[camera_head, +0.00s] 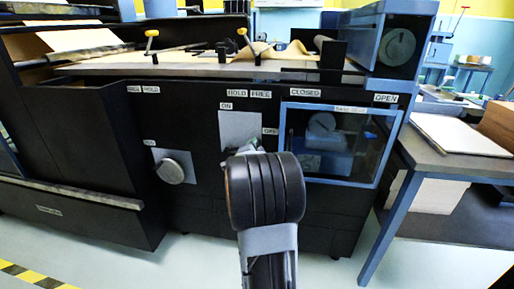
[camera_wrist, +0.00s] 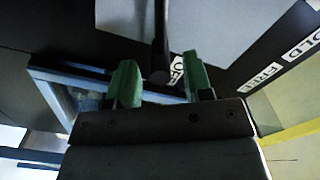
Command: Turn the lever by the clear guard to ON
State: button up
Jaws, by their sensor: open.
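The lever's pale plate (camera_head: 238,128) is on the machine front, left of the clear guard (camera_head: 338,142). An ON label (camera_head: 227,106) is above it and an OFF label (camera_head: 270,131) is at its right. In the wrist view the lever (camera_wrist: 160,35) is a dark rod with its end beside the OFF label (camera_wrist: 178,70), so it points to OFF. My gripper (camera_wrist: 162,75) is open, with green fingers on either side of the lever's end as seen. I cannot tell whether they touch it.
A round knob (camera_head: 173,168) is on the left panel. The guard's blue frame is close to my gripper. A side table (camera_head: 450,158) stands at the right.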

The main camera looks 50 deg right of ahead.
jog(key=shift+x, duration=1.3)
jog(key=shift+c, duration=0.2)
grip_shut()
